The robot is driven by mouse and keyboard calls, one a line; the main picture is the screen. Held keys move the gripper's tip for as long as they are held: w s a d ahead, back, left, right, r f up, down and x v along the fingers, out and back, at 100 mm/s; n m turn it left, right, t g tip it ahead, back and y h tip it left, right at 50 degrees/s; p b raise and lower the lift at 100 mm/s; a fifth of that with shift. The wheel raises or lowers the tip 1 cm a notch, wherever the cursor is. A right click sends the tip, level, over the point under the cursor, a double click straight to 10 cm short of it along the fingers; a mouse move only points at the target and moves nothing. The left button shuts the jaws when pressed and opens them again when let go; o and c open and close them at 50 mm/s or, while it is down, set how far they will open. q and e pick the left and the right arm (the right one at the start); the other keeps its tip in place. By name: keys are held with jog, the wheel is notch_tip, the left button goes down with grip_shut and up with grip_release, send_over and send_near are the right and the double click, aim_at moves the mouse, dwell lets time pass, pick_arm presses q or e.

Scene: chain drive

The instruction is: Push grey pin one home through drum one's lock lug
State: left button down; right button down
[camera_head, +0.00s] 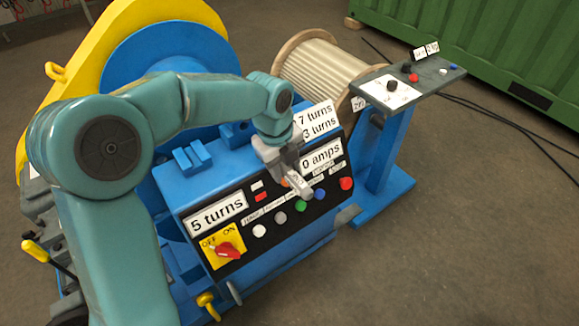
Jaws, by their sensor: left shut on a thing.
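My left gripper (304,190), light grey, is over the sloped front panel of the blue control console (210,180). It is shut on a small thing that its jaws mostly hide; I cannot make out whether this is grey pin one. A small orange patch shows at the jaws. A large drum with a blue face (165,45) and yellow rim (100,30) stands behind the console, partly covered by my left arm. I cannot tell which drum is drum one, and no lock lug shows clearly. My right gripper is not in view.
The panel carries a red switch (229,250), several coloured buttons and turn and amp labels. A wooden cable spool (322,68) stands behind. A blue pedestal (390,150) with a grey control plate (430,80) is at right. Black cables (500,112) cross the floor. Bare floor (480,240) lies front right.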

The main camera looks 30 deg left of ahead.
pick_arm(q)
jog(key=shift+w+a+r+p, duration=0.1)
jog(key=shift+w+a+p, duration=0.2)
jog(key=shift+a, duration=0.3)
jog(key=shift+w+a+r+p, duration=0.1)
jog(key=shift+w+a+p, duration=0.15)
jog(key=shift+a, duration=0.35)
jog(key=shift+w+a+f, duration=0.1)
jog(key=shift+w+a, duration=0.15)
jog(key=shift+a, duration=0.4)
jog(key=shift+p, duration=0.6)
jog(key=shift+p, duration=0.55)
